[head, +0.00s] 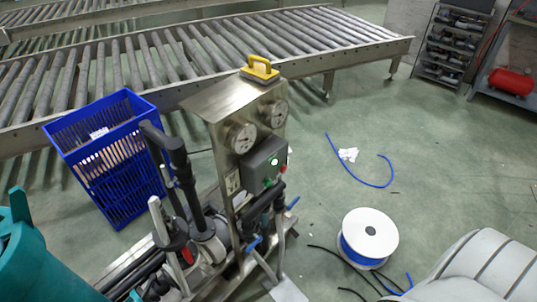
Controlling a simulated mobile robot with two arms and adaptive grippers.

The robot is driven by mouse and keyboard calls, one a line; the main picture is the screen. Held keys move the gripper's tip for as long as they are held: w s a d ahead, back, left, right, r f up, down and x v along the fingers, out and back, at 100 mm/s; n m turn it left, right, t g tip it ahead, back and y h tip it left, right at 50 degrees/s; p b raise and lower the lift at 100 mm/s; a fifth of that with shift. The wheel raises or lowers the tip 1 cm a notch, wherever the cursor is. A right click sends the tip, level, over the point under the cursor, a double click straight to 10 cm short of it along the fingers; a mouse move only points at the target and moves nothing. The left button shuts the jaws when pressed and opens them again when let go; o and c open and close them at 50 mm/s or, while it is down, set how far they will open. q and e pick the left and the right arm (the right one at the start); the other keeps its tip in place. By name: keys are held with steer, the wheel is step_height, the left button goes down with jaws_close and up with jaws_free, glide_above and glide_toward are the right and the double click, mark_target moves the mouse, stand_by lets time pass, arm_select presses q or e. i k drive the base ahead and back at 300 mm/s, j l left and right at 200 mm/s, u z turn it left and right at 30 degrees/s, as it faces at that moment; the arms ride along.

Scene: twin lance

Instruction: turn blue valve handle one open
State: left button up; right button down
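A steel control stand (222,140) with two gauges rises from a pump skid in the middle of the head view. A small blue valve handle (253,244) sits low on the skid, at the foot of the stand. Another small blue handle (293,203) shows a little higher and to the right, beside black pipes. A further blue bit (135,296) is at the bottom edge, partly cut off. I cannot tell which one is handle one, nor clearly how each is turned. Neither of my grippers is in view.
A blue crate (105,150) stands left of the skid, before a roller conveyor (200,50). A cable spool (366,238) and blue hose (360,178) lie right. A teal object (30,255) fills the lower left.

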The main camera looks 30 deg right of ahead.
mark_target(260, 238)
steer(key=z, duration=0.75)
steer(key=k+l+u, duration=0.2)
steer(key=j, duration=0.1)
